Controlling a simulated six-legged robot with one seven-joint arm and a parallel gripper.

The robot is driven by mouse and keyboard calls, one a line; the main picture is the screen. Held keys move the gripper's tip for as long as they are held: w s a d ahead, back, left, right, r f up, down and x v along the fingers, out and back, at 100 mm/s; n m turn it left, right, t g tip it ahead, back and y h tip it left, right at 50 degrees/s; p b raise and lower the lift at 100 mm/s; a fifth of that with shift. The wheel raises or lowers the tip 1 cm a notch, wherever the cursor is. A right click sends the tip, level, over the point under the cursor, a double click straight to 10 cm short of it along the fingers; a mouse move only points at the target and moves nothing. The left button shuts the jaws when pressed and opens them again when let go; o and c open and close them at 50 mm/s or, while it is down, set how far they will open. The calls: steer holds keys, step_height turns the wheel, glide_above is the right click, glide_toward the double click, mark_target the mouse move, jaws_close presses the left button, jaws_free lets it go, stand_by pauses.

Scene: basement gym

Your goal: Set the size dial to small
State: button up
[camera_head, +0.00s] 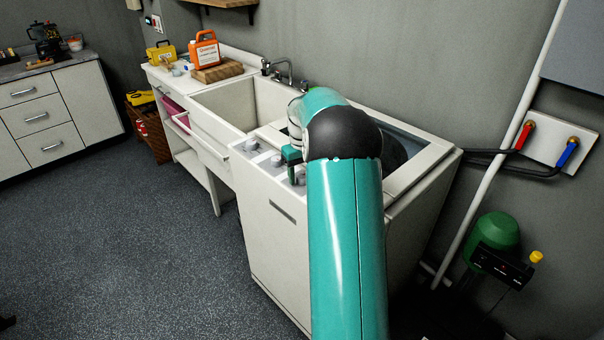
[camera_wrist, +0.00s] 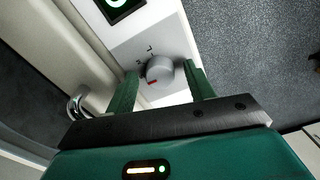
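The size dial (camera_wrist: 159,72) is a round grey knob with a red mark on its face. It sits on a pale panel with small dark letters beside it, too small to read surely. In the wrist view the two green fingers of my gripper (camera_wrist: 162,69) stand on either side of the dial, with a narrow gap seeming to show at each side. In the head view my gripper (camera_head: 291,157) is over the front control strip of the white washer (camera_head: 265,225), partly hidden by my arm. The washer's open top shows behind my arm.
Other grey knobs (camera_head: 250,145) sit along the same strip. A dark display (camera_wrist: 122,8) lies beyond the dial in the wrist view. A sink (camera_head: 225,105) adjoins the washer. Red and blue valves (camera_head: 568,152) are on the right wall. The floor (camera_head: 150,240) at left is clear.

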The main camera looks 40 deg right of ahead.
steer(key=shift+r, duration=0.1)
step_height(320, 180, up, 14)
steer(key=shift+f, duration=0.2)
stand_by(0.7)
